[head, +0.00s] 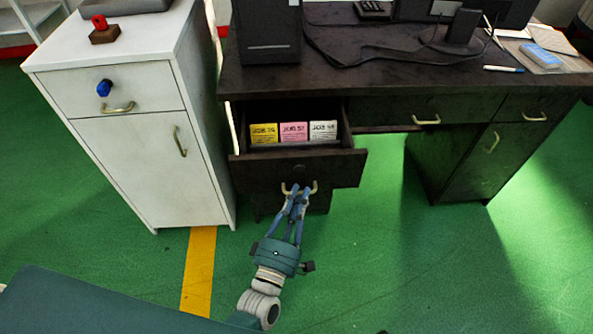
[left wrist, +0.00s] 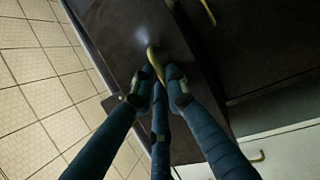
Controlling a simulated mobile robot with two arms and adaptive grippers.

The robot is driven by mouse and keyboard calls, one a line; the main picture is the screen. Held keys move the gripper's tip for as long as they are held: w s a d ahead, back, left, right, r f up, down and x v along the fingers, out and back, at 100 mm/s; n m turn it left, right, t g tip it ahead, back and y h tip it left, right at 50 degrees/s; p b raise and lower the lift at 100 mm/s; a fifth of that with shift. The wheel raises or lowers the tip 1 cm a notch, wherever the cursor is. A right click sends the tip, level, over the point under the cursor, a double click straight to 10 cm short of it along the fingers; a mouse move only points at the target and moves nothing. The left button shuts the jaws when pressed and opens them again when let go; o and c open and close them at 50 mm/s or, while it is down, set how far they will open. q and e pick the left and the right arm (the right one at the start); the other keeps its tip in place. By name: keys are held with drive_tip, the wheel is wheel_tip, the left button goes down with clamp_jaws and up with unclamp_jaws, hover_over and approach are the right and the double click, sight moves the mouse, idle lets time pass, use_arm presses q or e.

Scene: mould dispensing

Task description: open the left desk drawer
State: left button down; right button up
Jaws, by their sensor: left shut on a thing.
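The left desk drawer (head: 335,168) is dark brown and stands pulled out from the desk. Its inside shows from above, with a yellow card (head: 264,133), a pink card (head: 293,131) and a white card (head: 323,131) standing in it. My left gripper (head: 298,196) is shut on the brass drawer handle (head: 314,187) at the drawer's front. In the left wrist view the fingers close around the handle (left wrist: 152,55), partly hiding it. My right gripper is not in view.
A white cabinet (head: 130,165) with a blue knob stands left of the desk. The dark desk top (head: 400,78) carries a black computer case (head: 268,35), cables and papers. Green floor (head: 400,270) in front of the desk is free.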

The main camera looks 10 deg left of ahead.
use_arm(q)
drive_tip(key=shift+s+d+p, duration=0.2)
drive_tip(key=shift+s+d, duration=0.1)
drive_tip(key=shift+s, duration=0.8)
drive_tip(key=shift+s+d+p, duration=0.15)
drive_tip(key=shift+s+d, duration=0.1)
drive_tip(key=shift+s, duration=0.8)
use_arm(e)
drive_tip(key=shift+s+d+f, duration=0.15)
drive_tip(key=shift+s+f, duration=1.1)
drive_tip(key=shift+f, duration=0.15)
use_arm(q)
drive_tip(key=c, duration=1.7)
unclamp_jaws()
drive_tip(key=shift+s, duration=0.1)
drive_tip(key=v, duration=1.2)
drive_tip(key=shift+f, duration=0.15)
drive_tip(key=shift+w, duration=0.2)
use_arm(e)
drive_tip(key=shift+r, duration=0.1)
